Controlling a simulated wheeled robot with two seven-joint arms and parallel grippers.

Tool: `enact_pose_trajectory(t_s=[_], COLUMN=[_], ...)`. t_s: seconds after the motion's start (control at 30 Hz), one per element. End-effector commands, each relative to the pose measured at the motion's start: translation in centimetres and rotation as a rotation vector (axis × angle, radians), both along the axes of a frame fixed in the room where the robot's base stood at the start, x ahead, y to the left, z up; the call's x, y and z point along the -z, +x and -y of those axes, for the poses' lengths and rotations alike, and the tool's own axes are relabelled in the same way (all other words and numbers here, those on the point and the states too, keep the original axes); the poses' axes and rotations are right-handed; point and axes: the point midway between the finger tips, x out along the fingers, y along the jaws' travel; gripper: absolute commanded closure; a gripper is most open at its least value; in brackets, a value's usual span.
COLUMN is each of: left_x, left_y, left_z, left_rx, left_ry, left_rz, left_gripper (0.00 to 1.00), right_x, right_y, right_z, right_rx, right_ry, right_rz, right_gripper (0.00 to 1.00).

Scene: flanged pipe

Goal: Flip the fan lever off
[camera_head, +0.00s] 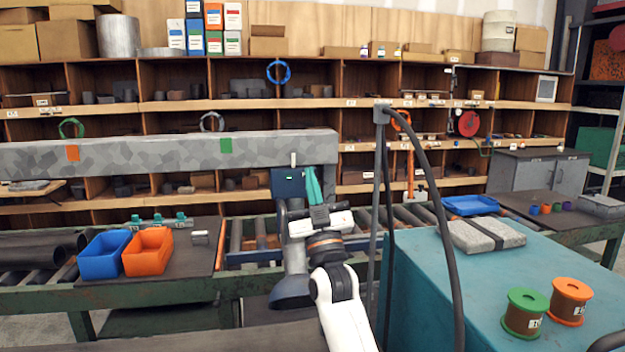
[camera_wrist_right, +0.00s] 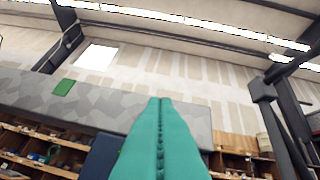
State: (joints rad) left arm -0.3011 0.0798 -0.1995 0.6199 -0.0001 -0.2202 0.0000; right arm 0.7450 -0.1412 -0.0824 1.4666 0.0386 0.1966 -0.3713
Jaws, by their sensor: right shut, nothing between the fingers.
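A dark blue box (camera_head: 287,183) with a small lit green mark hangs at the right end of the grey duct. A short white lever (camera_head: 293,159) stands upright just above it; I take it for the fan lever. My right gripper (camera_head: 313,184) has teal fingers, shut and empty, pointing up just right of the box. In the right wrist view the shut fingers (camera_wrist_right: 160,140) cover part of the dark blue box (camera_wrist_right: 101,158) to their left. The lever cannot be made out there. Whether the fingers touch the box cannot be told. My left gripper is out of view.
The grey duct (camera_head: 120,157) spans the left half. A grey hood (camera_head: 291,292) hangs below the box, beside my arm. A grey post with a black hose (camera_head: 440,200) stands to the right. Blue (camera_head: 103,268) and orange (camera_head: 147,264) bins sit on the left bench.

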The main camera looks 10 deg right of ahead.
Motion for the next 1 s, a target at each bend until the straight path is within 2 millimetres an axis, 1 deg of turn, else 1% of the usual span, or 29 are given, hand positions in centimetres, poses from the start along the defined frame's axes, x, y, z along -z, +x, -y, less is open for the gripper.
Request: enact_pose_trajectory(t_s=[0.03, 0.2, 0.57, 0.8, 1.0], left_x=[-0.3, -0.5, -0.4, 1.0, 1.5], left_y=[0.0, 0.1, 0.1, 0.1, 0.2], left_z=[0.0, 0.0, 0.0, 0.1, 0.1], left_rx=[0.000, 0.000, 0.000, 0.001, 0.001], left_ry=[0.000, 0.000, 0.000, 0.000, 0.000], left_rz=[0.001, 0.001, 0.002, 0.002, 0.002], left_gripper=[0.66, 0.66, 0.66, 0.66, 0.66], right_x=[0.3, 1.1, 1.3, 1.8, 1.9], right_y=[0.3, 0.7, 0.7, 0.6, 0.5], right_z=[0.1, 0.3, 0.3, 0.3, 0.3], right_rx=[-0.001, 0.000, 0.000, 0.001, 0.000], right_ry=[-0.001, 0.000, 0.000, -0.001, -0.001], right_rz=[0.000, 0.002, 0.004, 0.046, 0.072], right_gripper=[1.00, 1.00, 1.00, 1.00, 1.00])
